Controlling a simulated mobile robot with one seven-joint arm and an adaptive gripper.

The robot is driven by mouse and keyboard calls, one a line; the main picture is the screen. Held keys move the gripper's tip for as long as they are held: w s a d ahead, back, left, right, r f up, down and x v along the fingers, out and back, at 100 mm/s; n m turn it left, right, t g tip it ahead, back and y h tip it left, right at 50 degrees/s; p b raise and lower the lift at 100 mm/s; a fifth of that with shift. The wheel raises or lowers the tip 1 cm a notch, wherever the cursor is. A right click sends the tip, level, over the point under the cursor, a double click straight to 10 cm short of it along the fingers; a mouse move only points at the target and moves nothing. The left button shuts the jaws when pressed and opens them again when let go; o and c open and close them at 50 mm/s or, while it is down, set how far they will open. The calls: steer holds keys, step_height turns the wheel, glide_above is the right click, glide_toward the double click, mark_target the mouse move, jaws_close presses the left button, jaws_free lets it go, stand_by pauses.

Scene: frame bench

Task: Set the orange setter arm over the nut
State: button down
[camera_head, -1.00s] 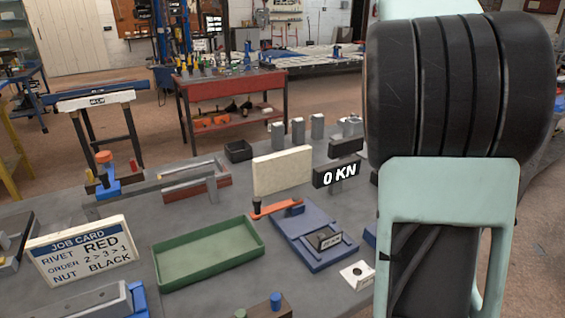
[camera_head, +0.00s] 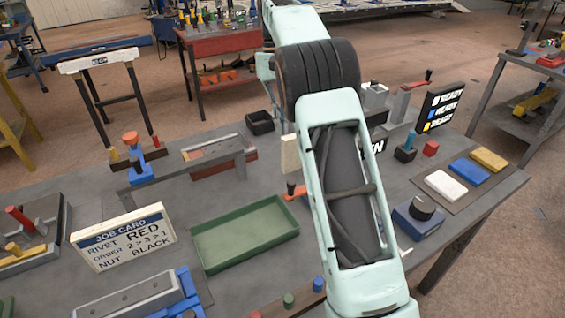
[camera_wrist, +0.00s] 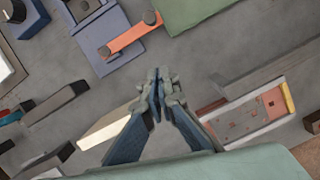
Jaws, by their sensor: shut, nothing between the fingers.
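The orange setter arm (camera_wrist: 128,36) lies flat in the wrist view. One end is on the blue base plate (camera_wrist: 112,62); the other, with a dark round knob, sticks out past the base towards the green tray. In the head view only a short piece of the setter arm (camera_head: 297,191) shows left of my arm, which hides most of the base. My gripper (camera_wrist: 160,80) is shut and empty, apart from the setter arm in the picture and nearer the camera. I cannot make out the nut.
The green tray (camera_head: 205,262) lies left of my arm, with the job card (camera_head: 122,240) farther left. A cream upright block (camera_wrist: 110,127) stands beside my gripper in the wrist view. A blue block with a black dial (camera_head: 404,222) is at right. Bare grey bench shows between them.

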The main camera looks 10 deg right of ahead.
stand_by(0.3)
steer(key=s+f+b, duration=0.2)
steer(key=s+f, duration=0.4)
steer(key=f, duration=0.3)
steer(key=shift+s+d+f, duration=0.2)
steer(key=shift+s+f, duration=0.1)
steer(key=shift+s, duration=0.1)
stand_by(0.5)
